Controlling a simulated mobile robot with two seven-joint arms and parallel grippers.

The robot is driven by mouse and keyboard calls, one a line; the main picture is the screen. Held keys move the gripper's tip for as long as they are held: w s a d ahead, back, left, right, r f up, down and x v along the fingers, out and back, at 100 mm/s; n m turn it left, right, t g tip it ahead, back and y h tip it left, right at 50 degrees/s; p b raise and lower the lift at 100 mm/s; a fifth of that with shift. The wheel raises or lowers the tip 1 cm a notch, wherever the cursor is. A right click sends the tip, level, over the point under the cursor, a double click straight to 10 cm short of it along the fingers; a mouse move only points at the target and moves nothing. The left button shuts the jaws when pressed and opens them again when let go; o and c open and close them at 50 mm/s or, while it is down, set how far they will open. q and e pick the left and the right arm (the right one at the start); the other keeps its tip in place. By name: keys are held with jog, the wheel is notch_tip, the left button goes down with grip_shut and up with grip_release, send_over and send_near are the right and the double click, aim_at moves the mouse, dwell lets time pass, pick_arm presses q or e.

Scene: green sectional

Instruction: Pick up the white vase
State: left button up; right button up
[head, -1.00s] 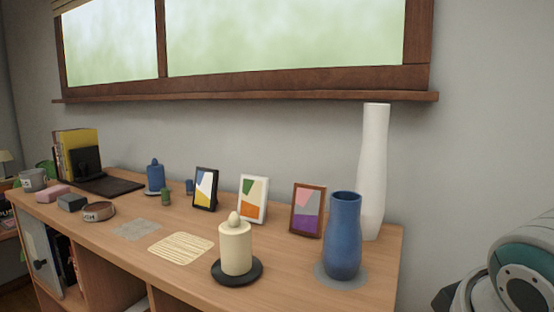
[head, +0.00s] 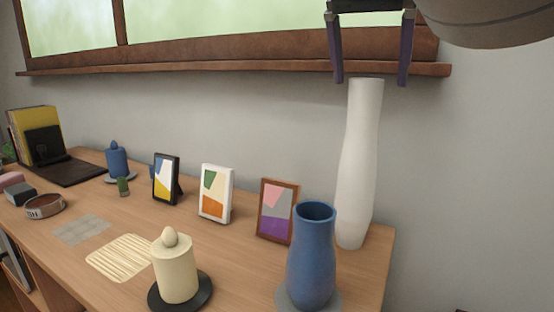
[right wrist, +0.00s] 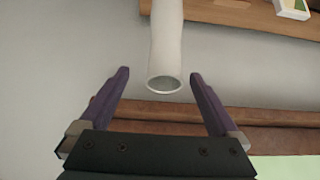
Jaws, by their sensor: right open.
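The tall white vase (head: 360,165) stands upright at the right back of the wooden shelf top, behind the blue vase. My right gripper (head: 371,82) is open, its two purple fingers pointing down on either side of the vase's top in the head view. In the right wrist view, the vase's round mouth (right wrist: 164,84) lies between and slightly beyond the open fingertips (right wrist: 158,75), touching neither. My left gripper is in neither view.
A blue vase (head: 313,258) on a grey mat stands just in front of the white one. Framed pictures (head: 277,210) stand to its left, and a cream candle (head: 175,266) on a black dish is nearer. A window sill (head: 230,69) runs behind along the wall.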

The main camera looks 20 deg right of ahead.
aim_at(365, 111)
jog(key=p+x, duration=0.2)
jog(key=x, duration=0.2)
jog(key=shift+w+f, duration=0.15)
jog(key=p+x, duration=0.1)
jog(key=x, duration=0.1)
jog(key=p+x, duration=0.2)
jog(key=shift+w+a, duration=0.15)
jog(key=shift+w, duration=0.1)
jog(key=shift+w+d+f, duration=0.2)
jog(key=shift+w+f, duration=0.05)
jog(key=shift+f, duration=0.35)
jog(key=c, duration=1.2)
grip_shut()
